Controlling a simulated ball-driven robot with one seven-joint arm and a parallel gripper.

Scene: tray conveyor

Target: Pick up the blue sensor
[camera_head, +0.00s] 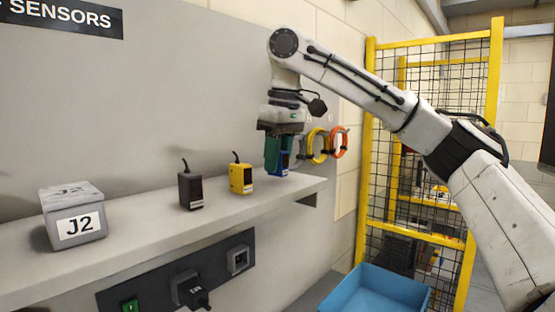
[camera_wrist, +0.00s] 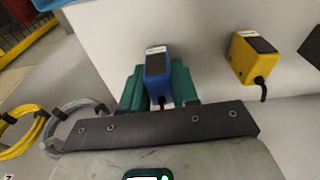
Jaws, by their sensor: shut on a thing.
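The blue sensor (camera_head: 284,160) is at the right end of the grey shelf (camera_head: 128,214) in the head view, partly hidden behind a green finger. My gripper (camera_head: 277,157) reaches down from above with its green fingers around it. In the wrist view the blue sensor (camera_wrist: 158,76) sits between the two green fingers of my gripper (camera_wrist: 158,88), which are shut on it. Its dark face and a pale label show. I cannot tell whether its base still touches the shelf.
A yellow sensor (camera_head: 240,178) and a black sensor (camera_head: 190,188) stand left of the blue one. A grey box (camera_head: 73,216) marked J2 is further left. Coiled cables (camera_head: 328,144) hang on the wall to the right. A blue bin (camera_head: 375,290) and a yellow mesh fence (camera_head: 420,140) are below and right.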

